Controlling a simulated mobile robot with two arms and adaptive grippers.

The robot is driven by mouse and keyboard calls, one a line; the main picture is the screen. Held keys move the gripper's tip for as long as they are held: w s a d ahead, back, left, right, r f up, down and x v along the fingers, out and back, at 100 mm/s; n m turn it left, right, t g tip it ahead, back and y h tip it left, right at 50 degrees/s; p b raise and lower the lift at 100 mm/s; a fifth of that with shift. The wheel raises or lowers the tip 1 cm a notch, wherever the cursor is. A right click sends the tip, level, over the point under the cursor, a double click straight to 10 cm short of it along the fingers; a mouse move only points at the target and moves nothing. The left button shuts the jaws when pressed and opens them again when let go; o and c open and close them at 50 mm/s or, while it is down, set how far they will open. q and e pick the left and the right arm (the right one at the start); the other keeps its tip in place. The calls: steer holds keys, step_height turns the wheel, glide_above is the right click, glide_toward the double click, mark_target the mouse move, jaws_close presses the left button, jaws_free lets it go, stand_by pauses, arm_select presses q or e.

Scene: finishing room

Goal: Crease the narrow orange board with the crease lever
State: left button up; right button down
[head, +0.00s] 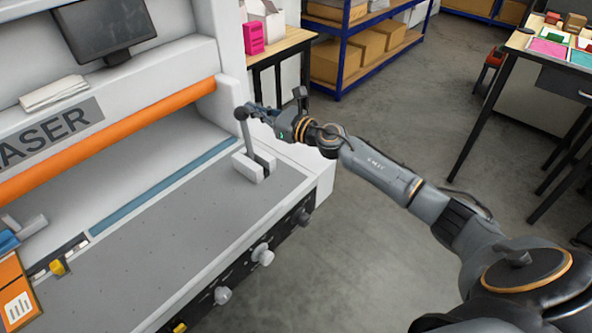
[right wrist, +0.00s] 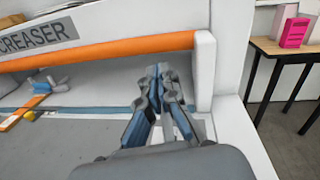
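The crease lever (head: 247,136) stands nearly upright, its dark knob on top, in a white base at the right end of the creaser bed. My right gripper (head: 250,108) is at the knob. In the right wrist view its fingers (right wrist: 163,78) are close together and hide most of the lever; they appear shut on it. The narrow orange board (head: 12,288), with a white label, lies at the left end of the bed, cut off by the frame. It also shows in the right wrist view (right wrist: 16,117).
The creaser (head: 205,215) has an orange bar (head: 130,135) across it and knobs along its front. A shelf with boxes (head: 350,50) and a table (head: 520,45) stand behind. The floor between is clear.

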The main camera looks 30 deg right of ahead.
arm_select(q)
steer(key=shift+d+f, duration=0.1)
steer(key=shift+d, duration=0.05)
arm_select(e)
steer(key=shift+w+a+r, duration=0.1)
steer(key=shift+w+a, duration=0.25)
steer(key=shift+w, duration=0.25)
arm_select(q)
steer(key=shift+s+a+f, duration=0.1)
steer(key=shift+a, duration=0.1)
arm_select(e)
steer(key=shift+d, duration=0.1)
